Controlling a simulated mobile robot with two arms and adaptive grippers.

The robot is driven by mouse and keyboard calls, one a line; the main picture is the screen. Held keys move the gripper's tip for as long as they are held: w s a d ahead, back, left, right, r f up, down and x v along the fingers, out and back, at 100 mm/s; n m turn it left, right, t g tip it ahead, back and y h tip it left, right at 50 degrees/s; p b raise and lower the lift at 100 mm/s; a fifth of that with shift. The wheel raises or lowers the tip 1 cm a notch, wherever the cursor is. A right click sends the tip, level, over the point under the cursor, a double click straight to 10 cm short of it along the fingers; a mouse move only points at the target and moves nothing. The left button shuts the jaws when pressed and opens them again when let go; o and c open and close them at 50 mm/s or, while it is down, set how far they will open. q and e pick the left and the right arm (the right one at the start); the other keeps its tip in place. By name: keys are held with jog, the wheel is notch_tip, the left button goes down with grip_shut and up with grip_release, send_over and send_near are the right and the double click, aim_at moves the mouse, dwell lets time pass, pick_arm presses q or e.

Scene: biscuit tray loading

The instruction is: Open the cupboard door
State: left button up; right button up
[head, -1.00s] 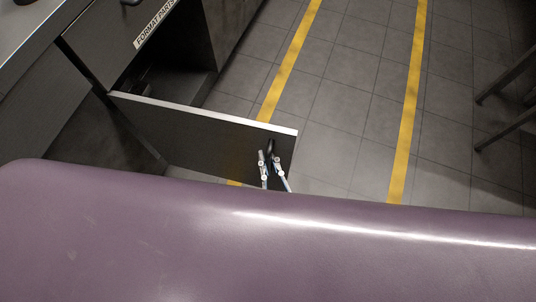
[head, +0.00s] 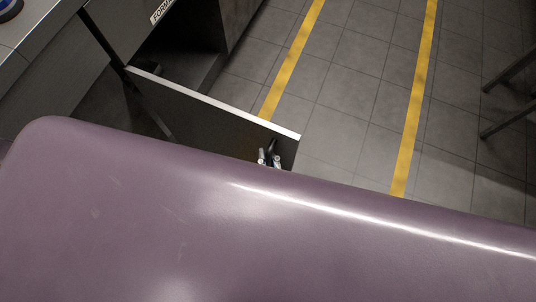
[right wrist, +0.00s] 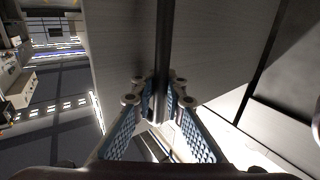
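The cupboard door (head: 215,118) is a dark panel with a pale top edge. In the head view it stands well open, reaching right from the cupboard (head: 190,62). Its dark upright bar handle (head: 272,144) is near the free end. My right gripper (head: 269,157) is at this handle, with only its fingertips showing in the head view. In the right wrist view the handle (right wrist: 164,45) runs between the gripper's two blue-padded fingers (right wrist: 160,88), which look closed around it. The lower door and my right arm are hidden in the head view. My left gripper is not in view.
A counter (head: 38,25) runs along the upper left, above the cupboard's dark opening. Grey tiled floor with two yellow lines (head: 292,62) is clear right of the door. Dark furniture legs (head: 510,123) stand at the far right.

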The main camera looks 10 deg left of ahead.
jog(key=o, duration=0.4)
jog(key=shift+d, duration=0.4)
jog(key=shift+a, duration=0.1)
jog(key=v, duration=1.2)
